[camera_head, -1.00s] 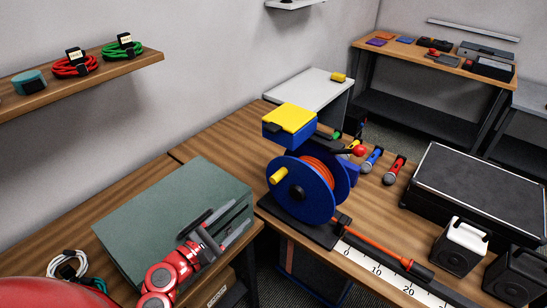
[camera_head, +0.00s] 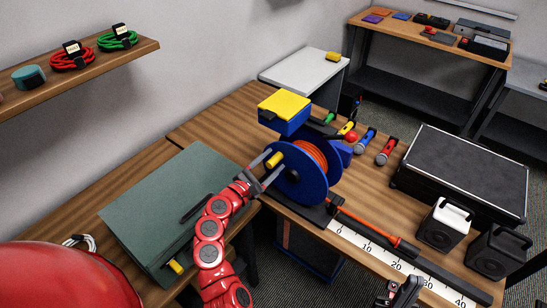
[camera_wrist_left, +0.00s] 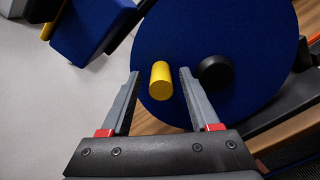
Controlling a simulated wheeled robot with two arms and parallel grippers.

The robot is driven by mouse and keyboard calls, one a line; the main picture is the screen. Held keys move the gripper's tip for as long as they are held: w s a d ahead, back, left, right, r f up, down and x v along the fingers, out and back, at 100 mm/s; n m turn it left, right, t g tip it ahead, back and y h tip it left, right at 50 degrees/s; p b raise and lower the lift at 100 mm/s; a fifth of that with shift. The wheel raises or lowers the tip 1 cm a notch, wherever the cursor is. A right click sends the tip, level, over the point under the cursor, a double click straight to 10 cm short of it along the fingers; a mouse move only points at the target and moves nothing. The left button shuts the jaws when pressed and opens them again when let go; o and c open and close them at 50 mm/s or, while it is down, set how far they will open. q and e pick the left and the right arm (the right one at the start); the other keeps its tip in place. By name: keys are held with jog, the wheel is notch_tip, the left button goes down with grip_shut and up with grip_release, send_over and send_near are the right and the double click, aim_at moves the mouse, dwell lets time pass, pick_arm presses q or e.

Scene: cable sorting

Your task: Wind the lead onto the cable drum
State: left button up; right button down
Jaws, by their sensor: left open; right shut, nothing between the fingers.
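The cable drum (camera_head: 318,190) has blue flanges, with orange lead (camera_head: 312,156) wound between them. A straight orange length of lead (camera_head: 365,222) runs from its base along a numbered scale. The drum's yellow crank handle (camera_head: 274,160) sticks out from the near flange and also shows in the left wrist view (camera_wrist_left: 161,82). My left gripper (camera_head: 262,180) is open at the drum; in the left wrist view its fingers (camera_wrist_left: 160,75) stand either side of the handle, with gaps showing. My right gripper (camera_head: 402,290) is shut and empty at the bottom edge, near the scale.
A blue box with a yellow lid (camera_head: 285,105) stands behind the drum. Microphones (camera_head: 386,152), a black case (camera_head: 460,175) and small speakers (camera_head: 445,225) lie to the right. A green case (camera_head: 165,205) lies at left. A dark gap separates the two benches in front.

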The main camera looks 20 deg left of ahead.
pick_arm(q)
jog(key=shift+w+d, duration=0.3)
jog(key=shift+w, duration=0.25)
grip_shut()
jog(key=shift+f, duration=0.1)
dwell(1.0)
